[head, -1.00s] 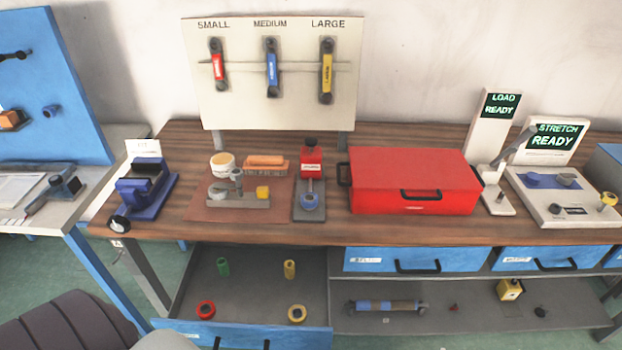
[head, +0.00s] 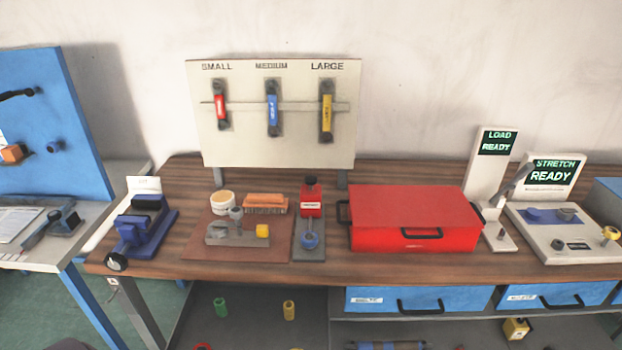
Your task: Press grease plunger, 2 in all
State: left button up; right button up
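A red dispenser (head: 311,204) with a black knob (head: 311,181) on top stands upright on a grey base plate at the middle of the bench. It is likely the grease unit, but its label is too small to read. A round blue part (head: 310,241) sits on the same plate in front of it. The knob appears raised above the red body. Neither of my grippers is in view.
A red toolbox (head: 408,232) stands right of the dispenser. Left of it a brown mat (head: 200,243) holds a white tub (head: 223,203), a brush (head: 265,204) and a grey fixture (head: 225,236). A blue vise (head: 142,232) stands farther left.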

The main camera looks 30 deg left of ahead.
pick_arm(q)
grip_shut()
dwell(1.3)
